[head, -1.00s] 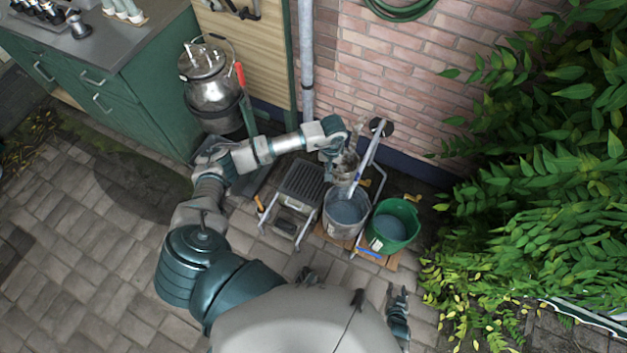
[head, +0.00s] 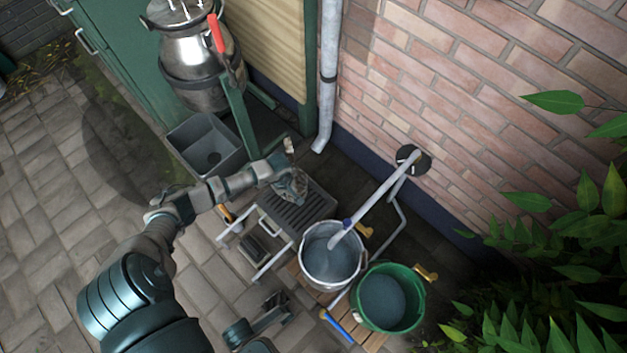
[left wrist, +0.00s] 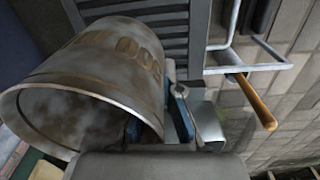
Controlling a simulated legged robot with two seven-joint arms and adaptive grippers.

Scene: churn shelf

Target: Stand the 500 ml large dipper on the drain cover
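The large dipper (left wrist: 95,75), a mottled grey metal cup with an upside-down "500" marking, fills the left of the left wrist view. Its open mouth faces lower left there. My left gripper (left wrist: 160,120) is closed on the dipper's side near the rim; the exact contact is partly hidden. In the head view the dipper (head: 296,187) and left gripper (head: 283,172) are small, over the back left part of the slatted dark drain cover (head: 312,210). The gap beneath the dipper cannot be judged. My right gripper (head: 275,308) is low in the head view, its fingers unclear.
A metal bucket (head: 315,275) with a pale pipe over it and a green bucket (head: 415,312), both holding water, stand right of the cover. A grey basin (head: 190,135) and a steel churn (head: 198,50) are behind left. An orange-handled tool (left wrist: 257,102) lies close by.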

